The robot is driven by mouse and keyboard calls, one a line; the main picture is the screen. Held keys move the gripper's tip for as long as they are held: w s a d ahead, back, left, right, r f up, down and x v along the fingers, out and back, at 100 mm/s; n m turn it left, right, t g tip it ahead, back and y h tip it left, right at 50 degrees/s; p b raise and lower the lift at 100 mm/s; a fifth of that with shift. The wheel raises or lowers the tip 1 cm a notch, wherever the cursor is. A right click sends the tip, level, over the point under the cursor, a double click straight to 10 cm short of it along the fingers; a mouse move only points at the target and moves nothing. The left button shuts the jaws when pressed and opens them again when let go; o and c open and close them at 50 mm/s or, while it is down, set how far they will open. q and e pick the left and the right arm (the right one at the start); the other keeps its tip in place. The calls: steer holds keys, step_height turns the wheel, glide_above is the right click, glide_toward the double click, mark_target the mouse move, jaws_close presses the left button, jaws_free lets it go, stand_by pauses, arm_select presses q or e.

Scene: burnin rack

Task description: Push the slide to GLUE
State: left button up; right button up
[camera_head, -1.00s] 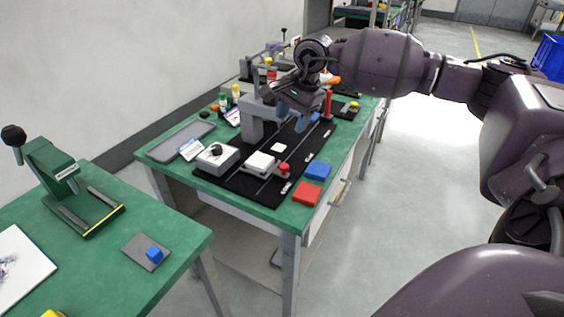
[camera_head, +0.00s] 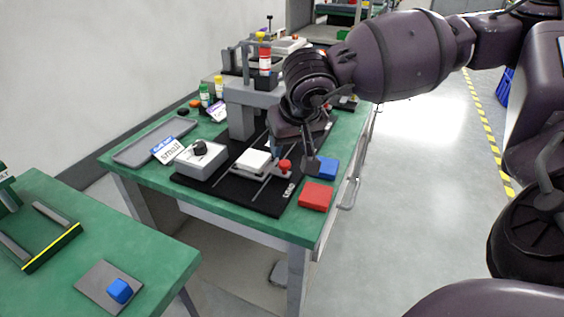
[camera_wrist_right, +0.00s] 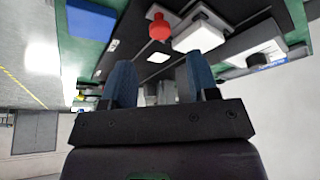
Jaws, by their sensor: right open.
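The slide is a white block (camera_head: 254,161) with a red knob (camera_head: 285,166) at its right side. It sits on rails on a black base plate (camera_head: 240,192), near the end marked LOAD. In the right wrist view the red knob (camera_wrist_right: 160,27) and white slide (camera_wrist_right: 198,34) lie beyond the fingertips. My right gripper (camera_head: 293,157) is open and empty, just above and behind the knob, apparently apart from it. The fingers also show in the right wrist view (camera_wrist_right: 158,82). I cannot read a GLUE mark; my gripper covers part of the plate. My left gripper is out of view.
A grey gantry (camera_head: 240,110) stands over the rails behind the slide. A grey box with a black knob (camera_head: 201,156) is left of it. A red block (camera_head: 315,196) and a blue block (camera_head: 327,168) lie right of the plate, near the table edge.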

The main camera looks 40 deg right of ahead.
mark_target(285, 163)
steer(key=b+x, duration=0.1)
steer(key=x, duration=0.4)
steer(key=shift+f, duration=0.35)
steer(key=shift+w+f+b, duration=0.25)
steer(key=shift+f+b, duration=0.05)
steer(key=shift+f, duration=0.1)
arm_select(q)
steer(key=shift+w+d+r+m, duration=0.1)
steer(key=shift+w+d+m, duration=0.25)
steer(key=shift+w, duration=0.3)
arm_select(e)
steer(key=c, duration=1)
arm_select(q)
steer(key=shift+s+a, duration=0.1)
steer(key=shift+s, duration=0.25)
arm_select(e)
steer(key=shift+d, duration=0.1)
jaws_close()
